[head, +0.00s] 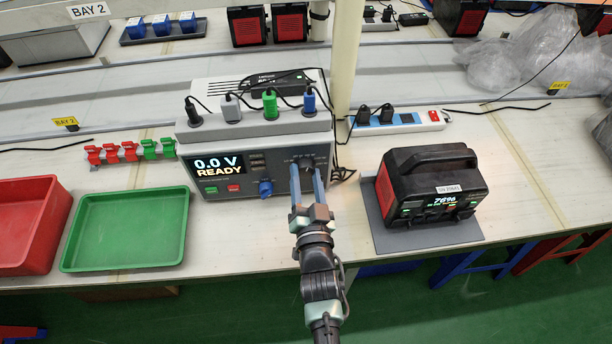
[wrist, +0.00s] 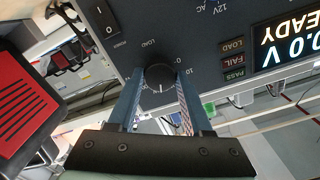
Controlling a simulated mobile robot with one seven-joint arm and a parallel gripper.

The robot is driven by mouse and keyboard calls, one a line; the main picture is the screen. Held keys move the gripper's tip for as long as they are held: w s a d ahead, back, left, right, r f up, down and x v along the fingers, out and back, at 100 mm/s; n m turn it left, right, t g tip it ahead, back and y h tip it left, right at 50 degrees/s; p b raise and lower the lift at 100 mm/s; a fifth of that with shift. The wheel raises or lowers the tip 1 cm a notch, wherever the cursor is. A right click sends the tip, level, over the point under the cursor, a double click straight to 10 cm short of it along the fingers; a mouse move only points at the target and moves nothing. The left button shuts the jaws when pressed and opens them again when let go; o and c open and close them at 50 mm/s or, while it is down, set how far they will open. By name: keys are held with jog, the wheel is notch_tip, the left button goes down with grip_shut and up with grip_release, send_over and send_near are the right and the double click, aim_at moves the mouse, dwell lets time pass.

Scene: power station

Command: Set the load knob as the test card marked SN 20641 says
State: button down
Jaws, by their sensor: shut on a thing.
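The tester (head: 215,152) stands mid-bench with its display lit "0.0 V READY". My gripper (head: 307,172) is at the right of its front panel. In the wrist view the black load knob (wrist: 160,75) sits between the two blue fingers of my gripper (wrist: 160,88), which is shut on it. The knob's white mark points toward the bottom of that picture; the scale around it is partly hidden by the fingers. A black and red power station (head: 430,180) on a grey plate has a small label that seems to read SN 20641. I see no test card.
A green tray (head: 128,262) and a red bin (head: 30,225) are at the left. Red and green clips (head: 130,152) lie behind them. A blue knob (head: 265,188) is left of my gripper. A white power strip (head: 398,122) lies behind the power station.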

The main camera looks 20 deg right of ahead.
jog(key=shift+m, duration=0.3)
jog(key=shift+c, duration=1.6)
grip_release()
jog(key=shift+s, duration=0.15)
jog(key=v, duration=1.2)
jog(key=shift+s, duration=0.35)
jog(key=shift+a, duration=0.15)
